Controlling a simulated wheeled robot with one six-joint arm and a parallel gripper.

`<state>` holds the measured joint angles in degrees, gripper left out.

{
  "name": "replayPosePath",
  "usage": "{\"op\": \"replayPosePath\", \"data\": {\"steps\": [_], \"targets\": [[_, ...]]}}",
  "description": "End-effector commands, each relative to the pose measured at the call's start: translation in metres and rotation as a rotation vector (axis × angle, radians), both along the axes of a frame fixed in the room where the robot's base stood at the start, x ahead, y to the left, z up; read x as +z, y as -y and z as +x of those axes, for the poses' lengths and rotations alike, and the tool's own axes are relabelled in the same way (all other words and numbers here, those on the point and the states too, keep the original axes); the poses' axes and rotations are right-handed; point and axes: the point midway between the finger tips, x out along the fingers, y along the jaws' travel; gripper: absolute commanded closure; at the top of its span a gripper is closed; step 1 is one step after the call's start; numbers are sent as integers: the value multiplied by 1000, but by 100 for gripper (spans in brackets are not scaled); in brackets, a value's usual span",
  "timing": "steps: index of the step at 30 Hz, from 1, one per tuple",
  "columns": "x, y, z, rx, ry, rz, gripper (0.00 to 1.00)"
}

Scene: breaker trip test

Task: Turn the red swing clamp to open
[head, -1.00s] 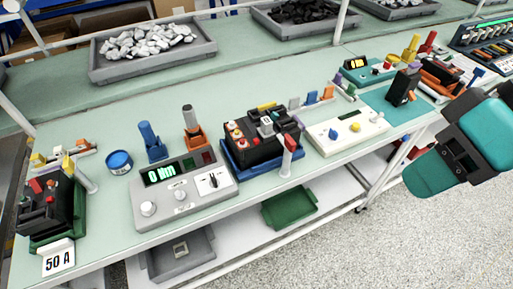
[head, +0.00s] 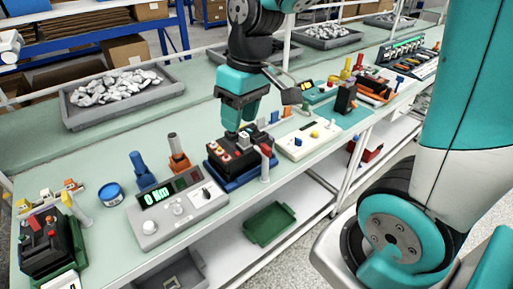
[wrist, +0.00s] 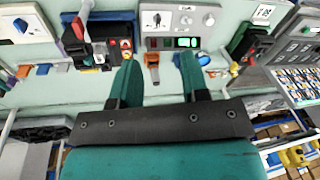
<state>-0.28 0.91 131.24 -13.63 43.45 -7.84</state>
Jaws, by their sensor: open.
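The red swing clamp (head: 266,150) is a red arm on a pale post at the front right corner of the black breaker's blue fixture (head: 240,180). In the wrist view the red clamp (wrist: 77,27) is at the upper left, beside the black breaker (wrist: 120,46) with its red and yellow parts. My gripper (head: 232,126) points down above the back of the fixture in the head view. My gripper partly hides the breaker's back.
A grey meter reading 0 Nm (head: 176,211) stands left of the fixture, with blue and orange drivers (head: 142,170) behind it. A white panel (head: 306,141) is to the right. Another breaker station (head: 45,246) is at far left. A tray of pale pieces (head: 68,113) is behind.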

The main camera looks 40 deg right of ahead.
Motion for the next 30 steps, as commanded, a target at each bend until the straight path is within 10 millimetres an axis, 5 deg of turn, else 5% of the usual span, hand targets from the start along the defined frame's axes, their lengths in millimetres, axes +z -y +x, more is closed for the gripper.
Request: {"op": "replayPosePath", "data": {"steps": [3,9,17,30], "targets": [[-12,65,48,-147,-40,-81,58],[-32,131,77,-271,-82,-156,58],[-66,136,77,-279,-92,-163,58],[-165,135,77,-277,-92,-162,58]]}}
